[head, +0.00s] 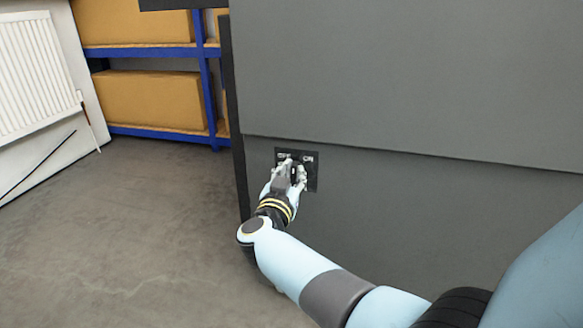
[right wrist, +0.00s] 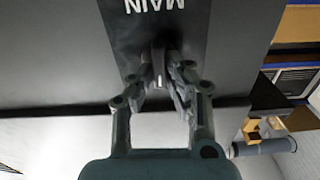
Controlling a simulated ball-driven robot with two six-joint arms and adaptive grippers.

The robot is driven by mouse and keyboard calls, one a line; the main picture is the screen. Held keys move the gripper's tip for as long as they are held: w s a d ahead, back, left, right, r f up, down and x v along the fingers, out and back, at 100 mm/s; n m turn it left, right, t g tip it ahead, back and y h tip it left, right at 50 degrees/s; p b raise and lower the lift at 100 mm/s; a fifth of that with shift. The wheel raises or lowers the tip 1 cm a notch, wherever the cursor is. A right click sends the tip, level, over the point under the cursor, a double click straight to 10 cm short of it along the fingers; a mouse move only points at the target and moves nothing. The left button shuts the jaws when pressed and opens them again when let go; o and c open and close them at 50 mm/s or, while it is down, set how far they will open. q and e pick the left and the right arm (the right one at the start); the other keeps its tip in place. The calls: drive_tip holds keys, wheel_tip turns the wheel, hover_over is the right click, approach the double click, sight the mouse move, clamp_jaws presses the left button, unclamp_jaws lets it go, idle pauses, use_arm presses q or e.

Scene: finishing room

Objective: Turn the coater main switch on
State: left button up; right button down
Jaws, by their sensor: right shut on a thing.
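The coater main switch plate (head: 313,178) is a small black panel with white lettering on the grey front of the coater (head: 400,195). My right gripper (head: 291,171) is at the plate and hides most of its middle. In the right wrist view, the dark switch knob (right wrist: 158,60) stands out from the plate below the upside-down word MAIN. The fingers of my right gripper (right wrist: 158,88) are shut on the knob from both sides. A light mark shows on the knob. I cannot tell which position it is set to. My left gripper is not in view.
A blue shelf rack (head: 205,85) with cardboard boxes (head: 155,99) stands at the back left. A white radiator (head: 30,65) hangs on the left wall. The floor (head: 120,240) left of the coater is clear.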

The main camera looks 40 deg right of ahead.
drive_tip(key=shift+s+m, duration=0.1)
drive_tip(key=shift+m, duration=0.9)
drive_tip(key=shift+s+f+m, duration=0.1)
drive_tip(key=shift+m, duration=0.8)
drive_tip(key=shift+d+f+m+p, duration=0.1)
drive_tip(key=shift+m+p, duration=0.2)
drive_tip(key=shift+m, duration=0.9)
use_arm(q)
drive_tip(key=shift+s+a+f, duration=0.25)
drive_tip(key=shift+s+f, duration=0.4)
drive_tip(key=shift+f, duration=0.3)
use_arm(e)
drive_tip(key=shift+s+f+m, duration=0.1)
drive_tip(key=shift+m, duration=1)
drive_tip(key=c, duration=1.3)
unclamp_jaws()
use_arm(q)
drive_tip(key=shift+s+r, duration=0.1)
